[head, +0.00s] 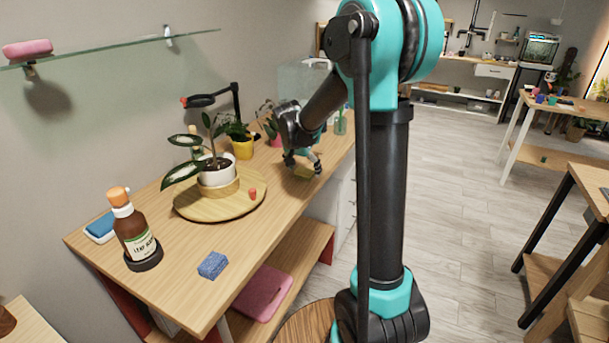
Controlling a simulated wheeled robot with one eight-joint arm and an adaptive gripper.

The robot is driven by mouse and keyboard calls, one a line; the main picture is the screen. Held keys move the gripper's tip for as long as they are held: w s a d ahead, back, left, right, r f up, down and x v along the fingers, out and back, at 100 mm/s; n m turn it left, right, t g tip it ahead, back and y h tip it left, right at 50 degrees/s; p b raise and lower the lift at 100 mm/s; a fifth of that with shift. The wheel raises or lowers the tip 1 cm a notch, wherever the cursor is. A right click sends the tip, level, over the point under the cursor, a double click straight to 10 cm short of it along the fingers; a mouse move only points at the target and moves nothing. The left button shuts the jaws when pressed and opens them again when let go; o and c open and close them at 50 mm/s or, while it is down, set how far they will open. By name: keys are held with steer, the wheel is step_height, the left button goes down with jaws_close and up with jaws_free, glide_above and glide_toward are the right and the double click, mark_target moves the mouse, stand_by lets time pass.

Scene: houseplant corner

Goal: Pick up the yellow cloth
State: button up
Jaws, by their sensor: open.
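A small, flat yellow patch, which looks like the yellow cloth (303,174), lies on the wooden bench top toward its far right part. My gripper (302,165) is right over it, pointing down, with its fingers apart. The fingers and my arm cover part of the cloth. I cannot tell whether the fingertips touch it.
A round wooden board (228,209) with a potted plant (217,171) stands left of the gripper. A yellow pot (242,148) and a black lamp (236,102) are behind. A brown bottle (134,232) and a blue sponge (213,265) are nearer.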

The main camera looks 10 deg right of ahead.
steer(key=c, duration=1.1)
